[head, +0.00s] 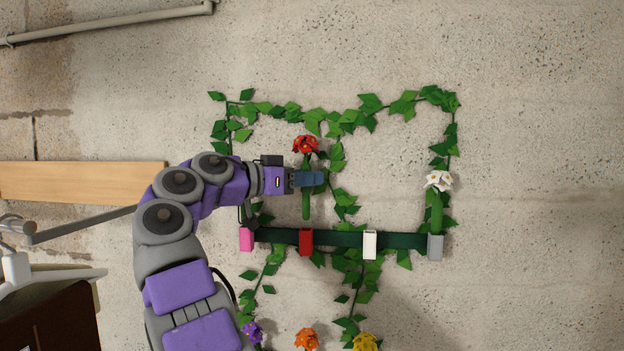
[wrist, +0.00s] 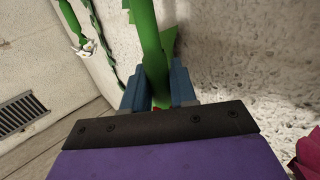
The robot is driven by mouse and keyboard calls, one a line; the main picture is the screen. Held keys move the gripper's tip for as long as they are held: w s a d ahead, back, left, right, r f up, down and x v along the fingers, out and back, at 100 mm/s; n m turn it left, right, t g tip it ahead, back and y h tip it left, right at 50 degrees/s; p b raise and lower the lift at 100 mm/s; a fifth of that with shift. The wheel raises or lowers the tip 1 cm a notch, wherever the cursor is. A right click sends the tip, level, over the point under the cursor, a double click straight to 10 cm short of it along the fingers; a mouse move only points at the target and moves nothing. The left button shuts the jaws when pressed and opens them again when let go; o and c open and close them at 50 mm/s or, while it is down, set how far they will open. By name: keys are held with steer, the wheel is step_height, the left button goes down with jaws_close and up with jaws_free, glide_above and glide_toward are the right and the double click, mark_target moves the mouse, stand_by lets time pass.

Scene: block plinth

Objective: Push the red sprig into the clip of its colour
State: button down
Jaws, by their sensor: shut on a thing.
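In the head view my gripper (head: 310,179) is shut on the red sprig, across its green stem just below the red flower head (head: 305,145). The sprig hangs upright with its flower at the top. The stem's lower end is a little above the red clip (head: 306,240) and looks apart from it, roughly in line. In the wrist view the blue fingers (wrist: 156,88) close on the green stem (wrist: 150,45). Only a speck of red shows there; the flower is mostly hidden behind my gripper. The red clip cannot be made out in the wrist view.
A dark green rail (head: 335,239) also carries a pink clip (head: 246,239), a white clip (head: 370,245) and a grey clip (head: 435,247). A white-flowered sprig (head: 438,181) stands above the grey clip. Leafy vines frame the wall. Purple, orange (head: 306,339) and yellow flowers are below.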

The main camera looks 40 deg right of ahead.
steer(key=shift+a+f, duration=0.2)
steer(key=shift+a, duration=0.25)
steer(key=shift+s+d+r, duration=0.1)
steer(key=shift+s+d, duration=0.05)
steer(key=shift+d, duration=0.3)
steer(key=shift+s+d+r, duration=0.1)
steer(key=shift+d, duration=0.3)
steer(key=shift+a, duration=0.9)
steer(key=shift+d+f, duration=0.15)
steer(key=shift+d, duration=0.4)
steer(key=shift+f, duration=0.1)
